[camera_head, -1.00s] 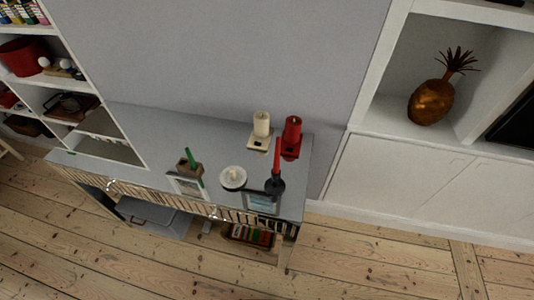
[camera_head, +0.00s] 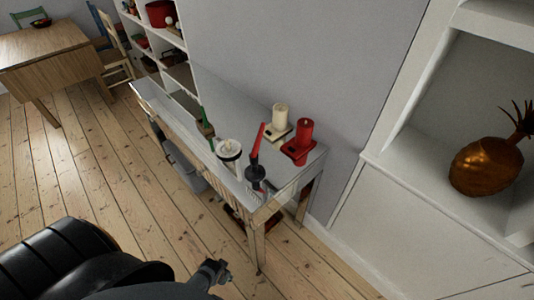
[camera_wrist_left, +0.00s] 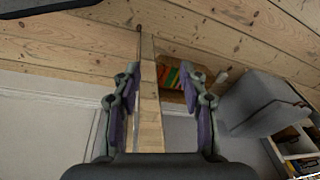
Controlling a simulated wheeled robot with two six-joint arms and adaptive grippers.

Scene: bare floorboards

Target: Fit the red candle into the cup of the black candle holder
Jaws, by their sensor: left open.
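A slim red candle (camera_head: 259,140) stands in line with the top of the black candle holder (camera_head: 256,172), near the front right end of the long narrow table. I cannot tell how deep it sits in the cup. My left gripper (camera_head: 214,273) is low in front of the table, well apart from the candle and holder. In the left wrist view the left gripper (camera_wrist_left: 162,75) is open with nothing held between its fingers; a wooden table leg lies beyond them. My right gripper is not in view.
On the table (camera_head: 312,161) stand a thick red candle (camera_head: 304,133), a cream candle (camera_head: 280,116), a white candle dish (camera_head: 229,148) and a green candle (camera_head: 202,115). A grey box (camera_wrist_left: 262,103) is under the table. Floor in front is clear.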

